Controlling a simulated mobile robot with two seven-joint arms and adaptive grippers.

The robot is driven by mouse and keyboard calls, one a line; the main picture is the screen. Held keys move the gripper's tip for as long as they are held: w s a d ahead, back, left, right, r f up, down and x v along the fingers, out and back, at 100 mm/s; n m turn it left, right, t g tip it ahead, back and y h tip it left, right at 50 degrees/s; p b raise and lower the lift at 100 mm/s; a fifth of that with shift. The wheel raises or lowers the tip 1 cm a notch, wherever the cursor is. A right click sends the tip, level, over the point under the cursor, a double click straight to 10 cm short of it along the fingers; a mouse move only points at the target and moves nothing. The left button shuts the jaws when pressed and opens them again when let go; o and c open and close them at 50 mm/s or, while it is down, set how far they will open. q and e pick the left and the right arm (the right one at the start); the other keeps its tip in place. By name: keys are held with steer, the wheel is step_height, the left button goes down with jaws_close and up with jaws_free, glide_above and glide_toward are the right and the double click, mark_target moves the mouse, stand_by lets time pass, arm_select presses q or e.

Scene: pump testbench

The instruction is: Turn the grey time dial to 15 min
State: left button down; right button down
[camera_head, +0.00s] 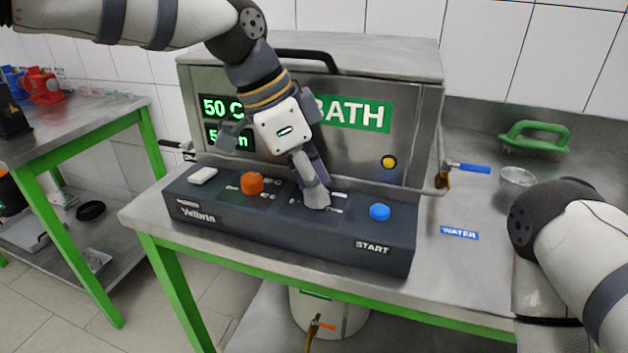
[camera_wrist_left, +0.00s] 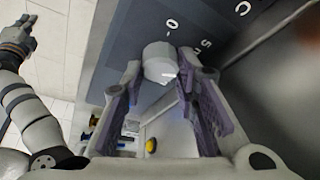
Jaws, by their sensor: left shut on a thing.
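The grey time dial (camera_wrist_left: 160,62) sits between the fingers of my left gripper (camera_wrist_left: 161,72) in the left wrist view. The left gripper (camera_head: 314,200) reaches down onto the dark control panel (camera_head: 340,240) in the head view, shut on the dial. The dial is mostly hidden by the fingers there, so its setting cannot be read. The upper display (camera_head: 222,107) reads 50 C. The lower time display (camera_head: 216,134) is partly covered by my gripper; a 5 shows. My right gripper (camera_wrist_left: 31,33) shows small in the left wrist view, its fingers apart and empty.
An orange dial (camera_head: 251,183) and a white switch (camera_head: 203,175) lie left of my left gripper on the panel. A blue START button (camera_head: 380,212) is close on its right. The metal bath (camera_head: 350,155) stands right behind. A green-handled brush (camera_head: 536,137) lies at right.

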mark_target(292, 205)
stand_by(0.5)
arm_select(q)
steer(key=c, duration=1.2)
jaws_free()
steer(key=shift+c, duration=0.2)
steer(key=v, duration=0.8)
steer(key=shift+a, duration=0.1)
